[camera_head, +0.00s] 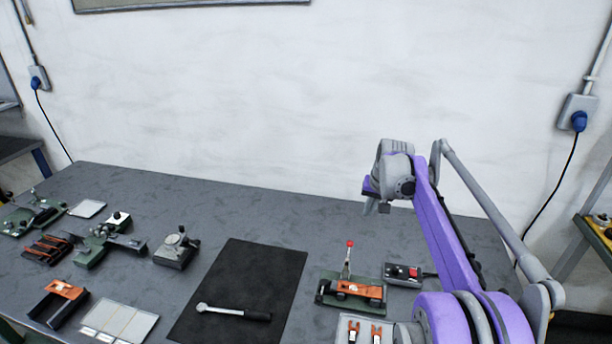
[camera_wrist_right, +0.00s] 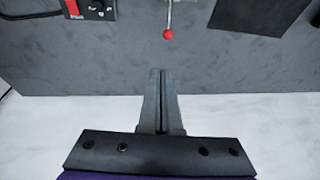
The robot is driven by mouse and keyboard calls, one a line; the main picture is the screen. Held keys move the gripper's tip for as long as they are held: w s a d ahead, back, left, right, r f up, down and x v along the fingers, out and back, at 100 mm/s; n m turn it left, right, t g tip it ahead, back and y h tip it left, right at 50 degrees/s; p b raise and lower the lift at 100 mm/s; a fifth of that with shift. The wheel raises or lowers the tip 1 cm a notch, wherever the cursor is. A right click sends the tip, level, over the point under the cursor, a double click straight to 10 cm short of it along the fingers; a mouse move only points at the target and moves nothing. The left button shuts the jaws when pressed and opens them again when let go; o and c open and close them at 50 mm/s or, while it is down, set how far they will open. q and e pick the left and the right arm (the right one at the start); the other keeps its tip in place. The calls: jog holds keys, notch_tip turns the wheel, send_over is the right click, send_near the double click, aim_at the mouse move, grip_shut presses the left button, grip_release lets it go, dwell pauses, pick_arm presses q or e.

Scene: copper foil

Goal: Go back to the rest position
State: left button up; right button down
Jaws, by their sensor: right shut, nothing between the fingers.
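My right arm comes up from the lower right in the head view, and its gripper (camera_head: 370,206) hangs above the back part of the workbench, near the wall. In the right wrist view my right gripper (camera_wrist_right: 161,72) has its two fingers together with nothing between them. It is apart from everything on the bench. My left arm and gripper are not in view.
A grey workbench (camera_head: 330,222) holds a lever fixture with a red knob (camera_head: 349,244), a control box (camera_head: 404,273), a black mat (camera_head: 262,262) with a torque wrench (camera_head: 232,312), and several fixtures at left. The bench's back middle is clear.

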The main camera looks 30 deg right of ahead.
jog(key=s+a+n, duration=0.1)
jog(key=s+a, duration=0.2)
jog(key=a, duration=0.3)
jog(key=s+a+n, duration=0.1)
jog(key=s+a, duration=0.2)
jog(key=a, duration=0.4)
jog(key=s+a+f+n+t, duration=0.1)
jog(key=s+a+f+n, duration=0.1)
jog(key=s+a+f, duration=0.4)
jog(key=s+a+f+n+t, duration=0.1)
jog(key=s+a+f+n, duration=0.2)
jog(key=s+a+f, duration=0.3)
jog(key=s+a, duration=0.4)
jog(key=s, duration=0.3)
jog(key=shift+a+f+n+y, duration=0.2)
jog(key=shift+f+n+y, duration=0.1)
jog(key=shift+y, duration=0.1)
jog(key=shift+s+d, duration=0.15)
jog(key=shift+s, duration=0.05)
